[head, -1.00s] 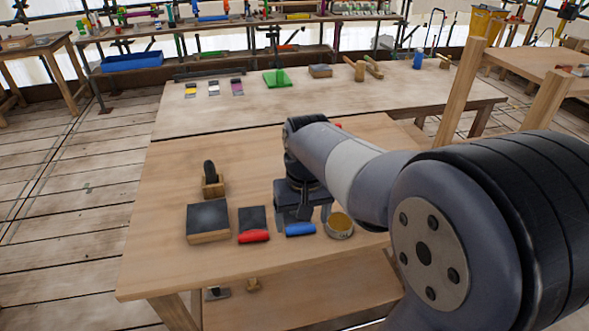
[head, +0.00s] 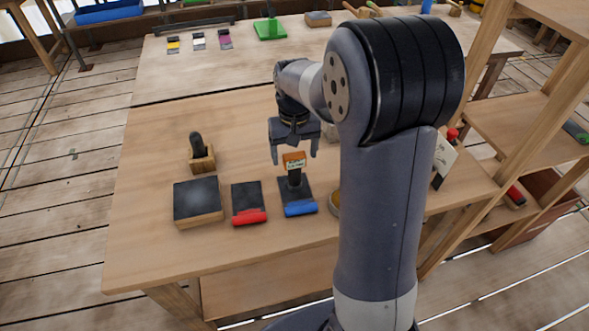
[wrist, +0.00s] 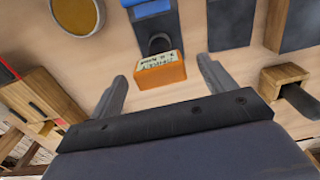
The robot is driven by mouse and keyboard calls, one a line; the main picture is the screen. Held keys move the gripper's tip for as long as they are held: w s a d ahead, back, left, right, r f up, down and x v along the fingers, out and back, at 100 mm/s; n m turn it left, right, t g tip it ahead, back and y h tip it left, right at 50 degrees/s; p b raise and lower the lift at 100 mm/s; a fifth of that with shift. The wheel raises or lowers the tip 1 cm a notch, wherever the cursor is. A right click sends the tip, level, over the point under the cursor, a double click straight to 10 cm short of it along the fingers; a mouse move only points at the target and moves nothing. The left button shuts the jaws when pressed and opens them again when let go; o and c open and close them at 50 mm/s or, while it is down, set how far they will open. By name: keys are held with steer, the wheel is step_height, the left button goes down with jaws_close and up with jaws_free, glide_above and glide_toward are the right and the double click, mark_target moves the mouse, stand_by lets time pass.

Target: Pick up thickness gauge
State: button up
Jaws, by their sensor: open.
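An upright piece with an orange, white-labelled block (head: 294,160) on a dark stem stands on or just behind a dark plate with a blue front edge (head: 300,208). I cannot tell for certain which thing is the thickness gauge. My gripper (head: 295,153) is open above the bench, just behind the block, with its jaws apart and empty. In the wrist view the orange block (wrist: 160,72) shows between the two fingers, beyond the palm, with no visible contact.
A similar dark plate with a red edge (head: 249,215) lies to the left, beside a dark-topped wooden block (head: 198,201). A wooden holder with a black handle (head: 201,158) stands behind. A round yellow tin (wrist: 78,14) is near.

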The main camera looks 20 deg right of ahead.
mark_target(294, 164)
step_height(294, 164, down, 5)
steer(key=shift+w+r, duration=0.1)
steer(key=shift+r, duration=0.05)
